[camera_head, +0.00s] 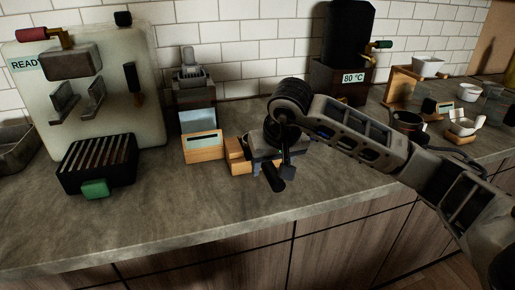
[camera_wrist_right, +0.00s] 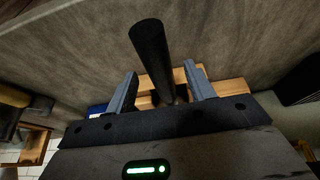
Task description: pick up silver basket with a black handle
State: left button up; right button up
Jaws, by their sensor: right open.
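The black handle (camera_head: 272,178) of the basket sticks out toward the counter's front edge, beside a small wooden stand (camera_head: 237,155). The silver basket itself is mostly hidden behind my right arm and wrist. My right gripper (camera_head: 280,166) is low over the counter at the handle. In the right wrist view, the black handle (camera_wrist_right: 149,45) stands between the two grey fingers of my right gripper (camera_wrist_right: 162,70). The fingers are open, with a gap visible on each side of the handle. My left gripper is in neither view.
A grinder (camera_head: 198,110) stands left of the wooden stand. The espresso machine (camera_head: 125,95) and a black slatted box (camera_head: 97,163) are farther left. A black kettle-like unit (camera_head: 347,50) stands behind; cups (camera_head: 465,127) are at right. The front-left counter (camera_head: 170,215) is clear.

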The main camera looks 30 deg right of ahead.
jog(key=shift+w+f, duration=0.15)
jog(key=shift+f, duration=0.25)
jog(key=c, duration=1.2)
jog(key=shift+r, duration=0.15)
grip_shut()
